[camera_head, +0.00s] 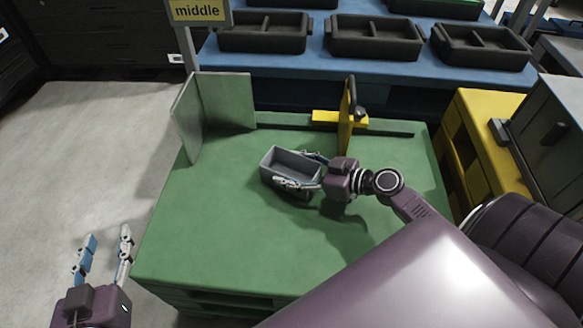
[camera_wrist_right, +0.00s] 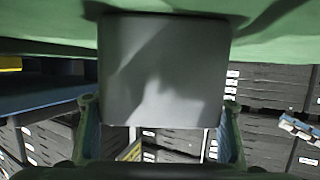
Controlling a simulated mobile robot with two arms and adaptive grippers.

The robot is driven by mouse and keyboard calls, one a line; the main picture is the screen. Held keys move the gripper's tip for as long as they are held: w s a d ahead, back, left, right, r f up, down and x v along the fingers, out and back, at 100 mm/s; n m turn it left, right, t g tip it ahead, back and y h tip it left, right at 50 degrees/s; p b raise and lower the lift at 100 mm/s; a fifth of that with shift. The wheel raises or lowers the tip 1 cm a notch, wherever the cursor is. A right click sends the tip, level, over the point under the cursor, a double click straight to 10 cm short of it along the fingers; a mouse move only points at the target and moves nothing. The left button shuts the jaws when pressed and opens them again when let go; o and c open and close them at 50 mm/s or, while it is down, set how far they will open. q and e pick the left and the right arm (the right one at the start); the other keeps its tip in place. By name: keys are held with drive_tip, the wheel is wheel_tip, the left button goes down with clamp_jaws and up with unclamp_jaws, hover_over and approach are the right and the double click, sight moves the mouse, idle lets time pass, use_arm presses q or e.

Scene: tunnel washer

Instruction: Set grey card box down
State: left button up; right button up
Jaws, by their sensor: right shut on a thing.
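The grey card box (camera_head: 292,165) is open-topped and sits over the middle of the green table (camera_head: 205,225). My right gripper (camera_head: 303,172) comes in from the right and is shut on the box, with a finger along its near side. In the right wrist view the box (camera_wrist_right: 165,70) fills the middle between the two fingers (camera_wrist_right: 160,125), close to the green surface. Whether the box touches the table or hangs just above it, I cannot tell. My left gripper (camera_head: 103,258) is open and empty, left of the table over the floor.
A grey angled panel (camera_head: 226,102) stands at the table's back left. A yellow upright stop with a black handle (camera_head: 346,118) stands at the back right. Black divided trays (camera_head: 374,38) rest on a blue table behind. A yellow stand (camera_head: 480,130) is at the right. The table's front left is clear.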

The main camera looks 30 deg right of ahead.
drive_tip(key=o, duration=1.4)
